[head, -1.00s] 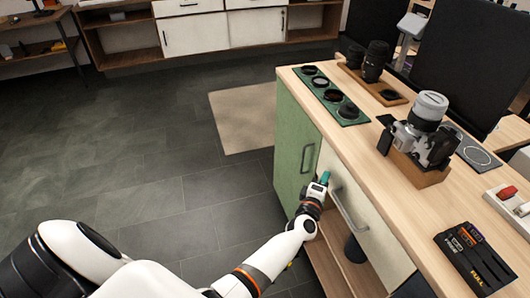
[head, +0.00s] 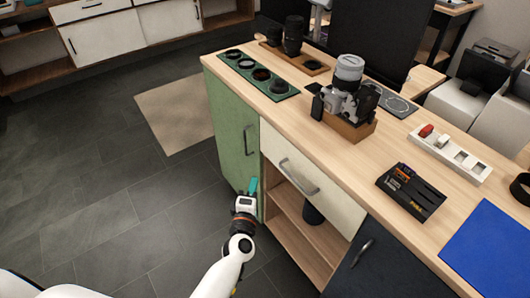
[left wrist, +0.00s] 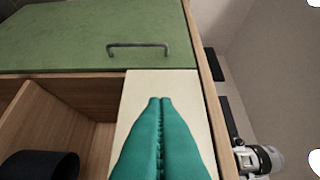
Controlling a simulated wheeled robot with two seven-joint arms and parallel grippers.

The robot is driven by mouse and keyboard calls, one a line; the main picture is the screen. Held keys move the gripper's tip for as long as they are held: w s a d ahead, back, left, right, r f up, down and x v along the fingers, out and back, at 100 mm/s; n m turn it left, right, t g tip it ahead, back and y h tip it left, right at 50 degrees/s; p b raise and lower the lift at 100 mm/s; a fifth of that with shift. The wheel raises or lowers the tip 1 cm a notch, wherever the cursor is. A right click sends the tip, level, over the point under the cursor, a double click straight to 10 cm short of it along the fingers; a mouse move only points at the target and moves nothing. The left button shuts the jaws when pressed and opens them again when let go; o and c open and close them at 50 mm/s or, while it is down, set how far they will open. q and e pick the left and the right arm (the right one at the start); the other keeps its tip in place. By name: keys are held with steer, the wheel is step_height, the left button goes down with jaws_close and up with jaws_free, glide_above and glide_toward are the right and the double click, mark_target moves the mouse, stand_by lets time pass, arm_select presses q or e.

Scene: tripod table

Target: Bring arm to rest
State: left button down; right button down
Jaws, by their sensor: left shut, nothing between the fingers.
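My left gripper (head: 252,187) is in front of the cabinet, low beside the edge between the green door (head: 233,135) and the open shelf. Its teal fingers (left wrist: 160,135) are shut together with nothing between them in the left wrist view. The fingers appear apart from the drawer front and the door handle. The white arm comes in from the bottom of the head view. My right gripper is in neither view.
The wooden cabinet top (head: 330,130) carries a camera on a stand (head: 347,100), a green lens tray (head: 258,75), a battery tray (head: 411,191) and a blue mat (head: 495,250). Handles stick out from the drawer (head: 300,178) and the dark door (head: 362,250). Floor (head: 90,200) to the left is clear.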

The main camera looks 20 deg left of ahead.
arm_select(q)
steer(key=shift+s+f, duration=0.1)
steer(key=s+d+f+m+g+h+p, duration=0.15)
steer(key=s+f+m+g, duration=0.25)
steer(key=s+f+m, duration=0.55)
steer(key=s+d+f+m+g+h+p, duration=0.1)
steer(key=s+f+m+g+h+p, duration=0.2)
steer(key=s+f, duration=0.75)
steer(key=s+a+f+m+g, duration=0.2)
steer(key=s+f, duration=0.3)
steer(key=s, duration=0.3)
steer(key=s+a+f+m+g+y+p, duration=0.1)
steer(key=s+a+f+m+g, duration=0.2)
steer(key=s, duration=0.6)
steer(key=s+a+f+m+g+y, duration=0.1)
steer(key=s+a+f+m+g, duration=0.2)
steer(key=s+f, duration=0.4)
steer(key=shift+s+f+m+g+p, duration=0.15)
steer(key=shift+s+m+g+p, duration=0.15)
steer(key=shift+s+m+g, duration=0.5)
